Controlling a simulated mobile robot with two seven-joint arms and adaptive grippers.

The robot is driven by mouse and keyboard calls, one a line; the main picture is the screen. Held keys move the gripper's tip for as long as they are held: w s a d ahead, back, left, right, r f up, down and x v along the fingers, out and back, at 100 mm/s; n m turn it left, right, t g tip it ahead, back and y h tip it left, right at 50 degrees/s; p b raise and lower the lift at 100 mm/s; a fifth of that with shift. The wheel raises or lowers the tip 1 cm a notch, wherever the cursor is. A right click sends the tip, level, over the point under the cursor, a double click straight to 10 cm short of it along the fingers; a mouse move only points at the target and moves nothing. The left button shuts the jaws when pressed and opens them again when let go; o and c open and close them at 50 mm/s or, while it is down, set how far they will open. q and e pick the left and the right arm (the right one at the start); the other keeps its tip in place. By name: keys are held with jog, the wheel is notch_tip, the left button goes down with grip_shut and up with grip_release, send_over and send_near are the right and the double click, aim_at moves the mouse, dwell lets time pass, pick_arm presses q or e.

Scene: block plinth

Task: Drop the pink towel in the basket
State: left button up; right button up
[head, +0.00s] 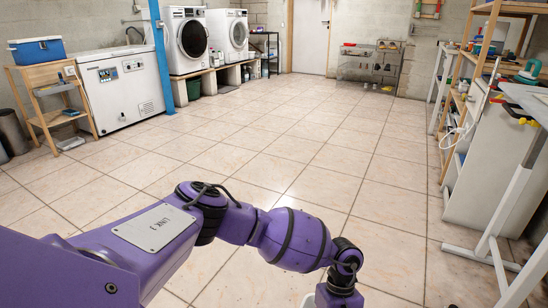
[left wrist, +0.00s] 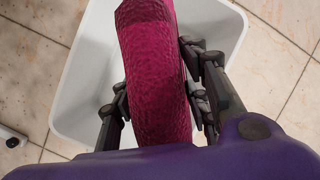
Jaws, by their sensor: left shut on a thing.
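The pink towel (left wrist: 152,45) shows in the left wrist view as a dark pink, textured, folded strip. My left gripper (left wrist: 160,88) is shut on it, with finger parts on both sides of the cloth. The white basket (left wrist: 78,100) is beneath the towel in that view, its opening facing up. The towel hides the middle of the basket, and I cannot tell whether it touches the basket's inside. In the head view my left arm reaches down to the bottom edge, and the towel is out of sight. My right gripper is in neither view.
Tiled floor is open ahead. A white chest machine (head: 122,88) and washing machines (head: 188,40) stand at the back left, near a blue post (head: 160,55). A wooden stand (head: 50,108) is at the left. Shelves (head: 470,75) and a white-legged table (head: 500,220) line the right.

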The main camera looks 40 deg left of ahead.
pick_arm(q)
jog(key=shift+n, duration=0.4)
jog(key=f+b, duration=0.1)
jog(key=f, duration=0.1)
jog(key=f+b, duration=0.1)
jog(key=f, duration=0.1)
jog(key=w+f+b, duration=0.1)
jog(key=shift+d+f, duration=0.2)
jog(key=shift+f, duration=0.2)
jog(key=o, duration=1.3)
jog(key=v, duration=1.2)
jog(key=shift+s+a+r, duration=0.1)
